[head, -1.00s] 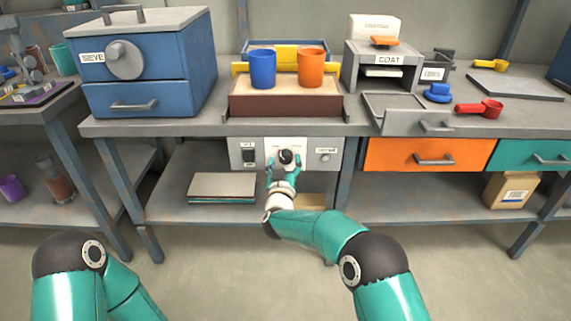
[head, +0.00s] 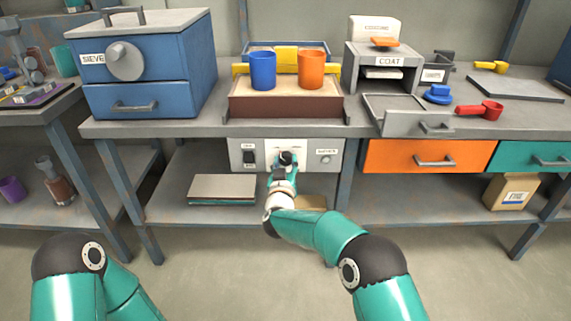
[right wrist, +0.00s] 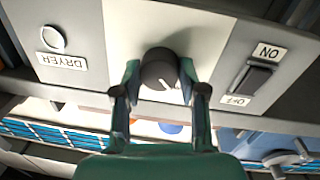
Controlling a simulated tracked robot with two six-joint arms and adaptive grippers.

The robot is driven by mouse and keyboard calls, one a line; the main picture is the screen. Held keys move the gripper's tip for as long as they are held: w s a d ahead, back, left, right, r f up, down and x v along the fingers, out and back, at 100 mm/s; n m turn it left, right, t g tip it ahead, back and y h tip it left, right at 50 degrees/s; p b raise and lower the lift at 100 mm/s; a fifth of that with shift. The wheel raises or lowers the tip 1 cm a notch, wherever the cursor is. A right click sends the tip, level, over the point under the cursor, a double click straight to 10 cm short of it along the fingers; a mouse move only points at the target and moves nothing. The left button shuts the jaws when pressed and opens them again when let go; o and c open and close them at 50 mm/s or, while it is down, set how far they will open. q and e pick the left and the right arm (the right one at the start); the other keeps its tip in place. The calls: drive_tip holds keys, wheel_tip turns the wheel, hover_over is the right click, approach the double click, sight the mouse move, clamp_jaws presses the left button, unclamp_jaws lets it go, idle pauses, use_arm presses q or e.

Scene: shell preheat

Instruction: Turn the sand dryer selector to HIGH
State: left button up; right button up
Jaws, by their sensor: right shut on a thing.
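The sand dryer panel (head: 236,156) is a grey plate under the bench's front edge, with a lighter middle section. The selector (right wrist: 158,66) is a round dark knob with a white pointer mark; in the head view (head: 286,157) it is mostly covered by my gripper. My right gripper (right wrist: 160,76) is shut on the knob, one finger on each side. No position lettering around the knob is readable. My left gripper is out of view; only part of my left arm shows at lower left in the head view.
A black ON/OFF rocker switch (right wrist: 251,77) and a small round fitting (right wrist: 53,39) by the DRYER label flank the knob. Above stand a blue cup (head: 263,70) and an orange cup (head: 311,69). An orange drawer (head: 385,156) is to the right.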

drive_tip(key=m+b, duration=0.2)
drive_tip(key=m, duration=0.2)
drive_tip(key=shift+f+m, duration=0.1)
drive_tip(key=shift+m, duration=0.2)
drive_tip(key=m+b, duration=0.3)
drive_tip(key=m, duration=0.1)
drive_tip(key=shift+g, duration=0.3)
drive_tip(key=m+b, duration=0.1)
drive_tip(key=m, duration=0.1)
drive_tip(key=m+b, duration=0.2)
drive_tip(key=shift+d+m+y, duration=0.2)
drive_tip(key=shift+m+y, duration=0.1)
drive_tip(key=shift+m, duration=0.1)
drive_tip(key=shift+m+y+b, duration=0.3)
drive_tip(key=shift+m+b, duration=1.2)
drive_tip(key=shift+m, duration=0.4)
drive_tip(key=shift+d, duration=0.1)
drive_tip(key=o, duration=1)
drive_tip(key=shift+o, duration=0.7)
